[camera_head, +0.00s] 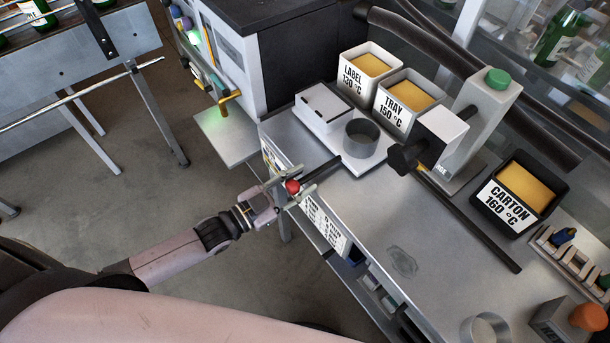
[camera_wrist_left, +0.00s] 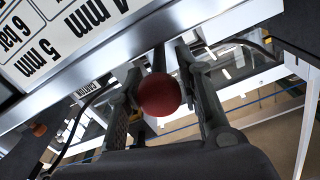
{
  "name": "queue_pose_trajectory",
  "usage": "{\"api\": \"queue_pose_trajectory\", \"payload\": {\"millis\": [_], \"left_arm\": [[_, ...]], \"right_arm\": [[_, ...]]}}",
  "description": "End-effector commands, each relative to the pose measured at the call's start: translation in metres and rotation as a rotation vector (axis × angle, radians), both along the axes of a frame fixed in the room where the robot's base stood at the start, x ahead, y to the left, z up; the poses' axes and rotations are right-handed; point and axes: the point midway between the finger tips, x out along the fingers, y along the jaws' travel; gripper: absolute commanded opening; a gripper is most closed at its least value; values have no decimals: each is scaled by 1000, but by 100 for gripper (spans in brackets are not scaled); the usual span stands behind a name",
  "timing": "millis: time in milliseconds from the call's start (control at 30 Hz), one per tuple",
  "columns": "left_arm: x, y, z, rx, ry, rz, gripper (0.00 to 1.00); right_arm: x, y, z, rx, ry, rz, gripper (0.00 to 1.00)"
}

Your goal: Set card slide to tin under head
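The card slide (camera_head: 345,157) is a pale plate on the bench in the head view. It carries a white card box (camera_head: 323,103) at its left and an open grey tin (camera_head: 361,134) at its right. A dark rod runs from its front to a red knob (camera_head: 292,186), also in the left wrist view (camera_wrist_left: 159,95). The black-tipped head (camera_head: 405,158) on a white column stands right of the tin; the tin is beside it, not beneath. My left gripper (camera_head: 296,184) has its fingers on both sides of the knob, closed onto it. My right gripper is not in view.
Bins marked LABEL (camera_head: 356,80), TRAY (camera_head: 394,110) and CARTON (camera_head: 508,204) stand behind and right. A dark bar (camera_head: 470,222) lies across the bench right of the slide. The front bench top (camera_head: 370,225) is mostly clear. An orange-topped box (camera_head: 570,325) stands at lower right.

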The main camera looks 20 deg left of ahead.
Motion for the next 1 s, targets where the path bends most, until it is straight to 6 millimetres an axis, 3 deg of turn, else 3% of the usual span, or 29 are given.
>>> {"api": "queue_pose_trajectory", "payload": {"millis": [167,467,1000], "left_arm": [[12,-9,1,-1,-1,0,33],[14,-11,0,-1,1,-1,33],[13,-11,0,-1,1,0,0]], "right_arm": [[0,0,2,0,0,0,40],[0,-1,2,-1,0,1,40],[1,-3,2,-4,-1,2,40]]}}
